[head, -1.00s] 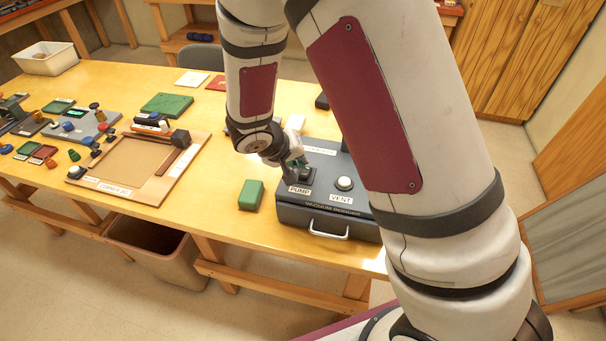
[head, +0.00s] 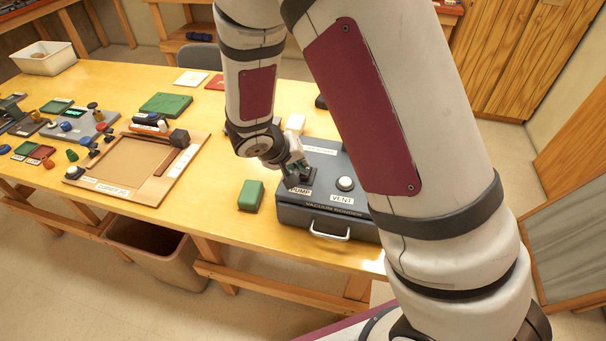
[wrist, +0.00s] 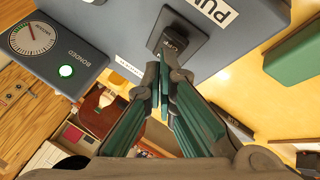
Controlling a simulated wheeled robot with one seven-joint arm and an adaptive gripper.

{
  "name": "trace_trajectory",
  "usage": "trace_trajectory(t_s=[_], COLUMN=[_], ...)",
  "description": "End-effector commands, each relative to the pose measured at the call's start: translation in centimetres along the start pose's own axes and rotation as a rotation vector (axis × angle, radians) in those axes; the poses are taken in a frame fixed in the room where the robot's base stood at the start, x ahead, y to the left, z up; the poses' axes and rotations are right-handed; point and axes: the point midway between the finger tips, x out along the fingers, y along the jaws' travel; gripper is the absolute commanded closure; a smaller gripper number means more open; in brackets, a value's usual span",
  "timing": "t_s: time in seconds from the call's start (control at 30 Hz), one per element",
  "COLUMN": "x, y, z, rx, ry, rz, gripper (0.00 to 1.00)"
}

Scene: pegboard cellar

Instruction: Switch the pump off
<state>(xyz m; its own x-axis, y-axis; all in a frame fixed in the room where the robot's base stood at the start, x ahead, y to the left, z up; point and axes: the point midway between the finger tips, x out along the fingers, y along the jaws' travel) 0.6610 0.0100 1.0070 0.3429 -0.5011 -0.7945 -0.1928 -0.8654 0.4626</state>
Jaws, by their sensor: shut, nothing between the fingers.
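The grey vacuum bonder (head: 330,190) stands on the bench, with a label reading PUMP (head: 300,190) at its front left. The dark pump switch (wrist: 176,40) shows in the wrist view, with small lettering on its face that looks like OFF. My gripper (wrist: 165,72) is shut and empty, its green-sided fingers together. Its tips are right at the near edge of the switch; I cannot tell whether they touch. In the head view my gripper (head: 300,173) hangs over the switch and hides most of it.
A round white VENT button (head: 345,184) is right of the switch. A green block (head: 251,195) lies left of the bonder; a wooden frame jig (head: 115,187) is farther left.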

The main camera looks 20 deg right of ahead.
Motion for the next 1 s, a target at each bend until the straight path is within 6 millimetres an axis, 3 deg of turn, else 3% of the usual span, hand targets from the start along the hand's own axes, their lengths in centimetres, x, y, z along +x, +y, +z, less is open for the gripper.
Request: trace_trajectory(t_s=[1.0], x=[0.46], y=[-0.34], z=[0.37], rx=[0.000], ry=[0.000], rz=[0.000], gripper=[1.00])
